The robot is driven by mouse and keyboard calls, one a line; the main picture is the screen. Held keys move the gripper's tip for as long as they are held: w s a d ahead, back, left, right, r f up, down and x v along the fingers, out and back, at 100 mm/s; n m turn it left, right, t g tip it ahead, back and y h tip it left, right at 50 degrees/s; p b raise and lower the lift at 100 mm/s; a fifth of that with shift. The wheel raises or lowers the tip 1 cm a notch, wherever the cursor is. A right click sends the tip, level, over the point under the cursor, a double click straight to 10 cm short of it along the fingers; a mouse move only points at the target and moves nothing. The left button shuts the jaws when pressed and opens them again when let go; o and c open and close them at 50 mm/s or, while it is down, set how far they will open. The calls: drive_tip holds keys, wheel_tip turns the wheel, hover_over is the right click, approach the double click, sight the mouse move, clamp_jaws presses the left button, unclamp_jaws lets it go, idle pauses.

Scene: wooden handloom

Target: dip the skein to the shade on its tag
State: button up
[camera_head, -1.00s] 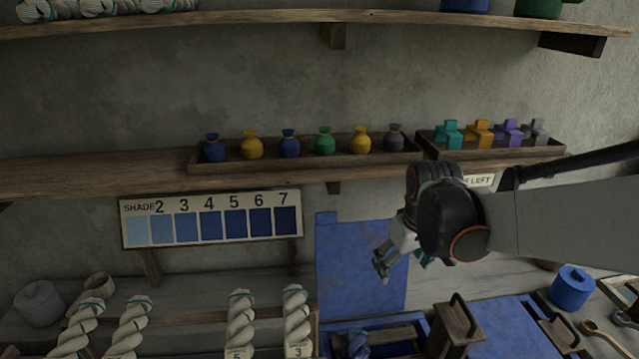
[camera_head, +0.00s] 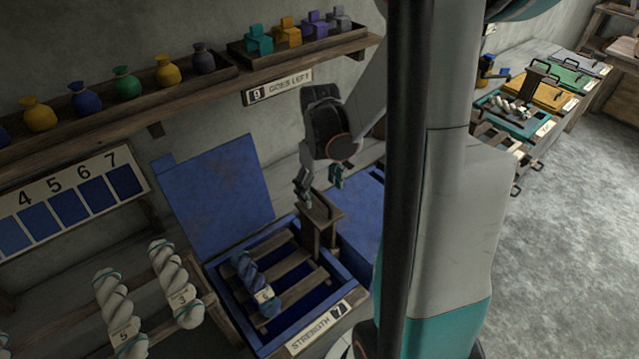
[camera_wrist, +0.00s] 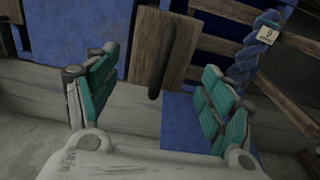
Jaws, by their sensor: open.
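A blue twisted skein (camera_head: 254,277) lies on wooden slats across the open blue vat (camera_head: 224,284). Its pale tag shows in the wrist view (camera_wrist: 267,35), with a digit that could be 6 or 9. A wooden block with a dark handle (camera_head: 318,222) stands at the vat's right side; it also shows in the wrist view (camera_wrist: 166,50). My gripper (camera_head: 318,182) is open and empty above this block. In the wrist view its teal fingers (camera_wrist: 152,92) stand either side of the handle, apart from it. The shade chart (camera_head: 70,200) is partly in view.
The vat's blue lid (camera_head: 222,190) stands raised behind it. Two white skeins (camera_head: 113,305) (camera_head: 175,290) with tags 5 and 3 hang at left. Further vats (camera_head: 545,95) stand at far right.

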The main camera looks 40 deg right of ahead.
sight(320, 195)
drive_tip(key=shift+f+b, duration=1.15)
drive_tip(key=shift+f, duration=0.65)
clamp_jaws()
